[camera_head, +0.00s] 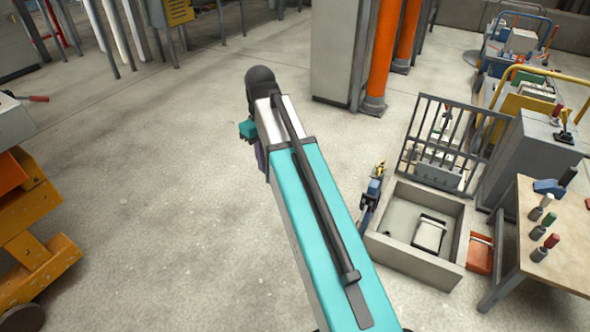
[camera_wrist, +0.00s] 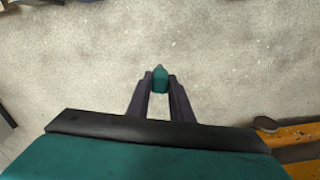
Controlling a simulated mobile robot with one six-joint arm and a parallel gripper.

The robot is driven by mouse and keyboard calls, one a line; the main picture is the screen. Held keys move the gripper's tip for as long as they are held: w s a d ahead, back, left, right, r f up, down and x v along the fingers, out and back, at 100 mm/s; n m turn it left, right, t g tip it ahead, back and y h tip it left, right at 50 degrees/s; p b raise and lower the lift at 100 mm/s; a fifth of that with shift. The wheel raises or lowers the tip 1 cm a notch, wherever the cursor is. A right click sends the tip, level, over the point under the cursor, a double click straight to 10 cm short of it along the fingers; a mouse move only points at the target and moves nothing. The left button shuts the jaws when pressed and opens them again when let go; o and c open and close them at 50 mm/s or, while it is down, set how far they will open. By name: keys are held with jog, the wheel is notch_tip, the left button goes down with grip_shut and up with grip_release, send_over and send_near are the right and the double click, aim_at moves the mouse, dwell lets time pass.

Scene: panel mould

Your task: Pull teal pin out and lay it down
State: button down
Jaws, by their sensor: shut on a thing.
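My gripper (camera_wrist: 160,83) is in the lower middle of the wrist view, its two dark fingers pointing up the picture. It is shut on the teal pin (camera_wrist: 160,75), whose rounded teal end shows between and just past the fingertips. The rest of the pin is hidden. Bare concrete floor lies beyond and below it, with nothing seen touching the pin. In the head view my arm hides most of the gripper. A small teal piece shows left of the arm's end, but I cannot tell whether it is the pin.
A wooden table (camera_head: 566,215) at right carries several coloured-handled pieces. A grey open box (camera_head: 457,248) and an orange-red tray (camera_head: 480,253) stand left of it. An orange machine (camera_head: 35,215) is at left. The concrete floor (camera_head: 150,170) between is clear.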

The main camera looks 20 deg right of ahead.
jog(key=w+a+r+n+b, duration=0.1)
jog(key=a+r, duration=0.1)
jog(key=a, duration=0.4)
jog(key=shift+w+a+n+b, duration=0.15)
jog(key=shift+w+n+b, duration=0.15)
jog(key=shift+w, duration=0.1)
jog(key=shift+a, duration=0.1)
